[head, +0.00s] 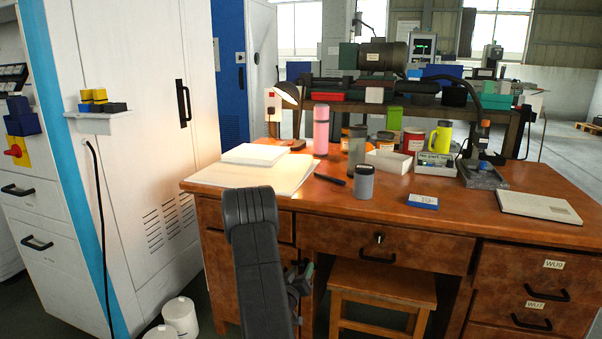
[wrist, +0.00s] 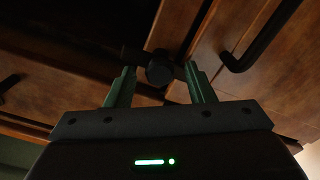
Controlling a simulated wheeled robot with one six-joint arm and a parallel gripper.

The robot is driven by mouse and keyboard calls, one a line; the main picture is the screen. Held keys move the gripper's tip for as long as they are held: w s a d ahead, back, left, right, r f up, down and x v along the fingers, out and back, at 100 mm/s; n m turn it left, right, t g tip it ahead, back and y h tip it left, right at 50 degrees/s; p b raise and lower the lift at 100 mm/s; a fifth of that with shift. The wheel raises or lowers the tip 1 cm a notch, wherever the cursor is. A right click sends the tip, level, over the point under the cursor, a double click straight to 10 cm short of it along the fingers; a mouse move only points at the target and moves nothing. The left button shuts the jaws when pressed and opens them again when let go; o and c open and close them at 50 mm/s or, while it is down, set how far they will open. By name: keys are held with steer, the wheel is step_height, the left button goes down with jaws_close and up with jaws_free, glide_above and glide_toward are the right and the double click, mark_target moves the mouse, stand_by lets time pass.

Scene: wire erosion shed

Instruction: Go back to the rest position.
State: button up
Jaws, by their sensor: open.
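My arm reaches down in front of the wooden desk (head: 330,213) in the head view. My gripper (head: 301,274) is low by the desk's left drawers, partly hidden behind my dark arm link. In the wrist view my gripper (wrist: 160,78) shows two green fingers standing apart. A dark round knob-like part (wrist: 159,68) appears between or just beyond the fingertips; I cannot tell whether it touches them. Nothing is clearly held.
Drawers with black handles (wrist: 262,35) are close to the gripper. A wooden stool (head: 385,283) stands under the desk to the right. A white cabinet (head: 150,130) stands left. Bottles, including a pink one (head: 321,130), crowd the desktop. White tubs (head: 180,318) sit on the floor.

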steer(key=m, duration=0.3)
steer(key=shift+m, duration=0.4)
steer(key=shift+d+m+p, duration=0.1)
steer(key=shift+m+p, duration=0.5)
steer(key=shift+m, duration=1)
steer(key=shift+r, duration=0.15)
